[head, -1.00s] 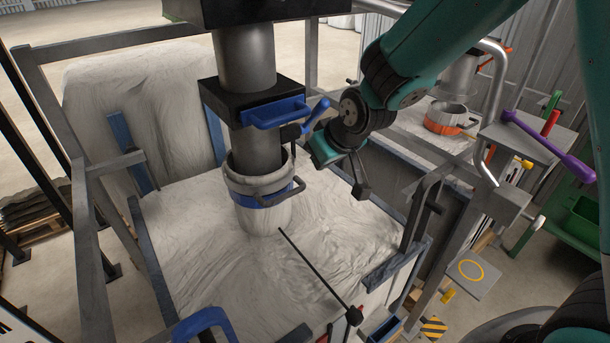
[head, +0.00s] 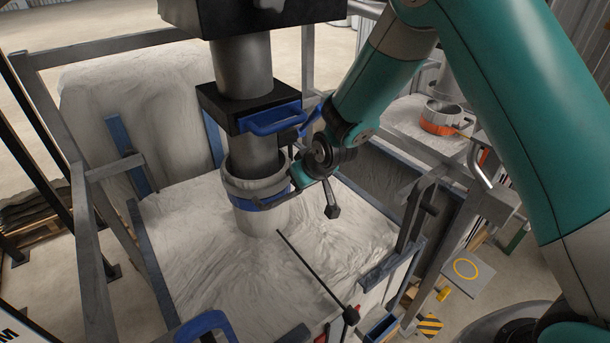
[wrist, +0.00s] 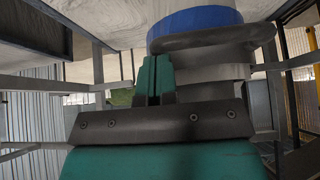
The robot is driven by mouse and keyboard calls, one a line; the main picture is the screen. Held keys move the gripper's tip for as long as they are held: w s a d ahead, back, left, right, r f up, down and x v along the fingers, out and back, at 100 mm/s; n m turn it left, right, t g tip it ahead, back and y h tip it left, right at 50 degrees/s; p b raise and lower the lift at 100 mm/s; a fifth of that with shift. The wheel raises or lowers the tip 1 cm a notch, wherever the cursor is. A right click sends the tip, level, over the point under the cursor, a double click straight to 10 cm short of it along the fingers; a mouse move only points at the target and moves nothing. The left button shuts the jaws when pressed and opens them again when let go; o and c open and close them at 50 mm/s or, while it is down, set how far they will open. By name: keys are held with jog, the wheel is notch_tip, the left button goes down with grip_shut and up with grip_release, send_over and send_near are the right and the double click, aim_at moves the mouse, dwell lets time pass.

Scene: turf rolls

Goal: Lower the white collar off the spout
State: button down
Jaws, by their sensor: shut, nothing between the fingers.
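The white collar (head: 256,187), with a blue band around it, sits around the lower end of the grey spout (head: 243,68). A pale cloth-like sleeve (head: 263,220) shows below it, reaching down to the white bag top. A dark loop handle (head: 276,204) sticks out on the collar's right side. My gripper (head: 294,184) is just right of the collar, close to this handle. In the wrist view my gripper's green fingers (wrist: 153,78) are together and empty, beside the blue band (wrist: 196,20) and a grey handle bar (wrist: 213,40). Contact with the handle cannot be told.
A blue-handled black clamp block (head: 240,108) is on the spout above the collar. The metal frame (head: 85,215) surrounds the white bag (head: 225,275). A thin black rod (head: 315,268) lies over the bag. Another orange-banded collar (head: 441,119) stands at the back right.

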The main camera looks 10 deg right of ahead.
notch_tip(320, 180, down, 12)
jog(key=b, duration=0.9)
jog(key=shift+r, duration=0.2)
jog(key=shift+s, duration=0.15)
jog(key=p+v, duration=0.5)
jog(key=v, duration=0.5)
jog(key=shift+r+p, duration=0.3)
jog(key=shift+p, duration=0.05)
